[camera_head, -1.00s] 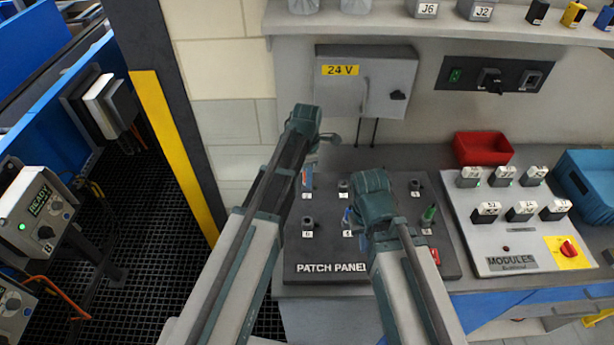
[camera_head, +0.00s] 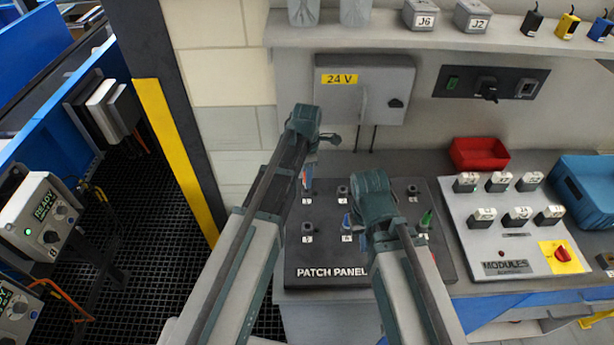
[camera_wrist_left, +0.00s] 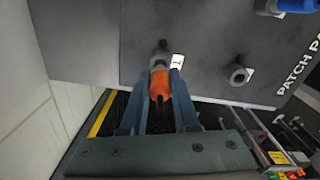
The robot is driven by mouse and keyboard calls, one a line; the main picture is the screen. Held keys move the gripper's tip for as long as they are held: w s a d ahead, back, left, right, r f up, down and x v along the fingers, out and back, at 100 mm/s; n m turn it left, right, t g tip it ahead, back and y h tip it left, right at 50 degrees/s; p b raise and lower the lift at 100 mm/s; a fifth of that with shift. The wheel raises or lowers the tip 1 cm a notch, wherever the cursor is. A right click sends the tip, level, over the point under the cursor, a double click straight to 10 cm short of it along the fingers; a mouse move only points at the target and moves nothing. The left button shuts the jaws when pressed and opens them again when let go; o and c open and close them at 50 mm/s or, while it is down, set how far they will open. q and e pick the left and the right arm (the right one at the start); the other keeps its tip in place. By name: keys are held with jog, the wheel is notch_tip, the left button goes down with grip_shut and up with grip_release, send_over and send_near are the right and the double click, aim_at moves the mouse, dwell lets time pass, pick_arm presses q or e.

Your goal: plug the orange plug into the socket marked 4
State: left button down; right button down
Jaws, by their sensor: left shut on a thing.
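The orange plug (camera_wrist_left: 160,84) shows in the left wrist view between the fingers of my left gripper (camera_wrist_left: 160,78), which is shut on it. The plug's front end is at a grey round socket (camera_wrist_left: 159,53) with a small white label beside it; I cannot read the label surely or tell whether the plug is seated. In the head view my left gripper (camera_head: 307,168) is over the upper left of the dark patch panel (camera_head: 330,255), largely hidden by its arm. My right gripper (camera_head: 372,225) is over the panel's middle, its fingers hidden by its wrist.
A blue plug (camera_head: 347,221) and a green plug (camera_head: 426,219) stand on the panel. An empty labelled socket (camera_head: 307,228) is at its lower left. A modules board (camera_head: 510,245), a red bin (camera_head: 479,153) and a blue bin (camera_head: 585,185) are to the right.

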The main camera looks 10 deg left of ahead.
pick_arm(q)
jog(key=shift+r, duration=0.15)
pick_arm(e)
jog(key=shift+r, duration=0.15)
